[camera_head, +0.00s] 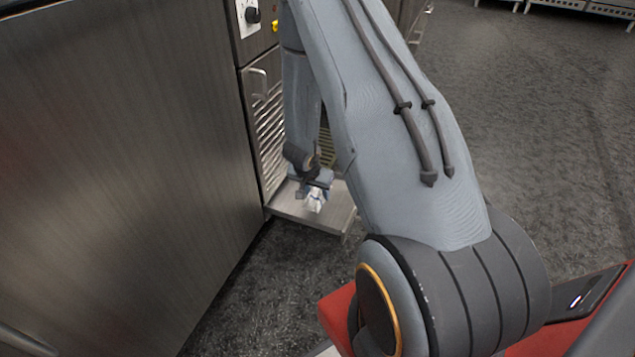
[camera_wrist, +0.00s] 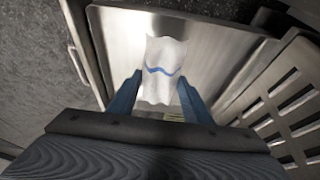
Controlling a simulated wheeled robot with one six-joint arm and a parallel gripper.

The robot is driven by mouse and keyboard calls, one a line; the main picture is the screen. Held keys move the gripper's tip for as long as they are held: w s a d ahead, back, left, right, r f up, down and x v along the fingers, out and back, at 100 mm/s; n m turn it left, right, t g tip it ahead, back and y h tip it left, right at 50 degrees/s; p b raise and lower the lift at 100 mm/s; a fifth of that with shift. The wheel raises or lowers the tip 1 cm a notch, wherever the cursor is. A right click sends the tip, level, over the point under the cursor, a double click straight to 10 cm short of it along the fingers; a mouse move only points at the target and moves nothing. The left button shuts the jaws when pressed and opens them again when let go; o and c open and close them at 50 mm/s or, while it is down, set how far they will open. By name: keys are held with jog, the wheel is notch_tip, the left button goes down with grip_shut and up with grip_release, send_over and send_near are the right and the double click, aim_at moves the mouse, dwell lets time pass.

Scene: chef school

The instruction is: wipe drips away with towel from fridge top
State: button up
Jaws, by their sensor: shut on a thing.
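The towel is white with a blue stripe and shows in the wrist view (camera_wrist: 163,58) between my gripper's (camera_wrist: 158,88) two blue-grey fingers. In the head view the towel (camera_head: 315,199) is a small white bunch below my gripper (camera_head: 314,182). My gripper is shut on the towel. The towel hangs over a low metal shelf or tray, and I cannot tell whether it touches it. No drips can be made out. I cannot tell which surface is the fridge top.
A metal shelf (camera_head: 330,219) sticks out low beside a louvred steel unit (camera_head: 266,140). A large steel cabinet (camera_head: 110,170) fills the left of the head view. Its side stands close to the shelf. Dark floor (camera_head: 560,130) lies open at the right.

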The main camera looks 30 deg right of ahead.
jog(key=shift+r+p, duration=1.2)
jog(key=shift+p, duration=0.1)
